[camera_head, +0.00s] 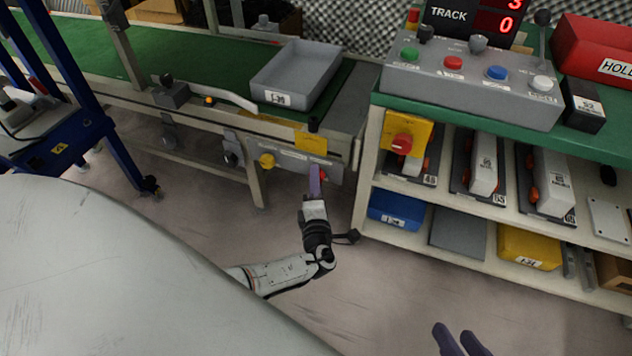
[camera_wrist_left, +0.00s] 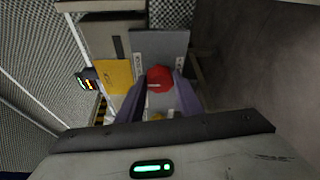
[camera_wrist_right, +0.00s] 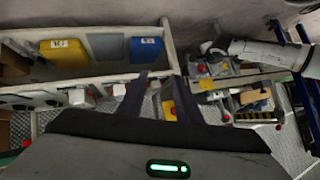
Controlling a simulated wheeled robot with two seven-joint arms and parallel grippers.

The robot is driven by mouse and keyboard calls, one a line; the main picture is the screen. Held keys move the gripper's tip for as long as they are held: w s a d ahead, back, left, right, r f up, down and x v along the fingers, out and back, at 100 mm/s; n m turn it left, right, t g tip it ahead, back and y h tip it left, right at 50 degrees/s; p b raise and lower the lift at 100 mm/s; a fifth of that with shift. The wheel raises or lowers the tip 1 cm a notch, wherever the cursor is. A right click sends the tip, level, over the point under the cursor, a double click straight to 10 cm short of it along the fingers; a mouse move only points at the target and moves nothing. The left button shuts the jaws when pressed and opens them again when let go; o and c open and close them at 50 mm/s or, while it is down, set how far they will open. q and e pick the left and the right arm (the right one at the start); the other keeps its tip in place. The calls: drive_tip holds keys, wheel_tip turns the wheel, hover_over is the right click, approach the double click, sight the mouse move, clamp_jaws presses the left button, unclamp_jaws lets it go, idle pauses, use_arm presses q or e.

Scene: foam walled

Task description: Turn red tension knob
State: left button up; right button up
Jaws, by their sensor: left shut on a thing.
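The red tension knob (camera_wrist_left: 158,76) sits on the grey panel at the end of the conveyor frame. In the left wrist view it lies between the two purple fingers of my left gripper (camera_wrist_left: 157,92), which is shut on it. In the head view my left gripper (camera_head: 315,172) reaches up to that panel and covers most of the knob. My right gripper (camera_head: 462,340) is low at the bottom edge of the head view, with its fingers apart and empty. It also shows open in the right wrist view (camera_wrist_right: 160,92).
A yellow knob (camera_head: 267,160) is on the same conveyor panel, to the left. A grey bin (camera_head: 296,77) stands on the green belt. The shelf unit (camera_head: 440,205) with the button box (camera_head: 473,84) stands to the right. The floor below is clear.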

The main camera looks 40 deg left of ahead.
use_arm(q)
drive_tip(key=shift+s+a+f+m, duration=0.1)
drive_tip(key=shift+m, duration=0.6)
use_arm(e)
drive_tip(key=shift+a+r, duration=0.15)
drive_tip(key=shift+r, duration=0.2)
use_arm(q)
drive_tip(key=shift+t, duration=0.3)
use_arm(e)
drive_tip(key=shift+r, duration=0.15)
use_arm(q)
drive_tip(key=o, duration=1)
drive_tip(key=shift+o, duration=0.2)
use_arm(e)
drive_tip(key=shift+a, duration=0.1)
use_arm(q)
drive_tip(key=shift+r, duration=0.2)
